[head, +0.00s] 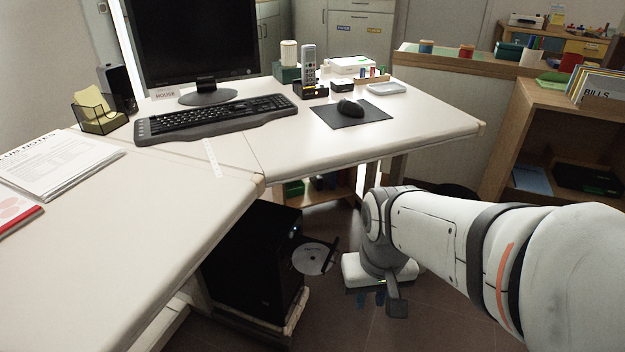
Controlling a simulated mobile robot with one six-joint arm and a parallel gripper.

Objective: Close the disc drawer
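The disc drawer (334,243) sticks out of the front of a black computer tower (250,258) under the desk. A silver disc (312,261) lies on it. A small light glows on the tower's front, above the drawer. My gripper (367,298) is to the right of the drawer and a little lower in the picture, apart from it. Its fingers point down and are small and dark, so whether they are open or shut is unclear. I see nothing held in them.
The desk (190,240) overhangs the tower. The tower stands on a low stand (258,330). On the desk are a monitor, keyboard (215,115), mouse (350,108) and phone (308,70). A wooden shelf (510,135) stands at right. Floor between drawer and gripper looks clear.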

